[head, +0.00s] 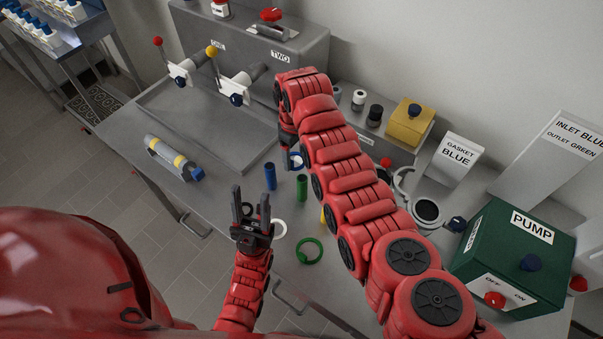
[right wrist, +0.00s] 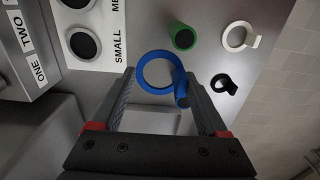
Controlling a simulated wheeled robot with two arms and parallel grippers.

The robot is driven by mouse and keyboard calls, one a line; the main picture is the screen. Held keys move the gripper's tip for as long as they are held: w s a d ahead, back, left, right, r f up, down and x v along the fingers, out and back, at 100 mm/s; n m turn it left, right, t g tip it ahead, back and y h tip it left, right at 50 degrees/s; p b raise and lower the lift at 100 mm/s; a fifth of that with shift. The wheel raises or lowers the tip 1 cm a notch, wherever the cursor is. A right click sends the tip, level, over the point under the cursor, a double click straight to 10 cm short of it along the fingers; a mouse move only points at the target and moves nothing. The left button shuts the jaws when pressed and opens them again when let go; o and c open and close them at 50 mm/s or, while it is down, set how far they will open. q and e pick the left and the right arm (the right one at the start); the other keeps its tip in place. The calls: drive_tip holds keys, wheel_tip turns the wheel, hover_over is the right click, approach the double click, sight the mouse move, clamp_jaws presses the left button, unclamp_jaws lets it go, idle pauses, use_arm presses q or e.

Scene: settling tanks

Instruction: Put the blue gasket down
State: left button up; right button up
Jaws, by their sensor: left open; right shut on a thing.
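The blue gasket is a ring. My right gripper (right wrist: 159,75) is shut on the blue gasket (right wrist: 143,68), which shows as a full ring between the fingertips in the right wrist view. A blue cylinder (right wrist: 182,98) overlaps its edge there and stands on the bench in the head view (head: 270,176). My left gripper (head: 246,205) is open and empty over the front of the bench. The right fingertips are mostly hidden in the head view.
A green cylinder (head: 302,187), white ring (head: 279,229) and green ring (head: 310,259) are on the bench (head: 222,194). A banded pipe (head: 172,156) lies left. The green pump box (head: 482,262) and GASKET BLUE sign (head: 456,158) stand right. A black ring (right wrist: 224,84) lies nearby.

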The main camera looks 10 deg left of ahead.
sight(296, 170)
drive_tip(key=f+b, duration=0.1)
drive_tip(key=f, duration=0.1)
drive_tip(key=f+b, duration=0.1)
drive_tip(key=f, duration=0.2)
drive_tip(key=f+b, duration=0.1)
drive_tip(key=f, duration=0.2)
drive_tip(key=shift+w+f+b, duration=0.15)
drive_tip(key=shift+w+b, duration=0.1)
drive_tip(key=shift+b, duration=0.05)
drive_tip(key=shift+s+f+b, duration=0.1)
drive_tip(key=shift+f+b, duration=0.35)
drive_tip(key=shift+f, duration=0.05)
wheel_tip(296, 170, down, 2)
drive_tip(key=shift+f+b, duration=0.25)
drive_tip(key=shift+b, duration=0.95)
drive_tip(key=shift+f, duration=0.25)
drive_tip(key=shift+r, duration=0.1)
drive_tip(key=o, duration=1.2)
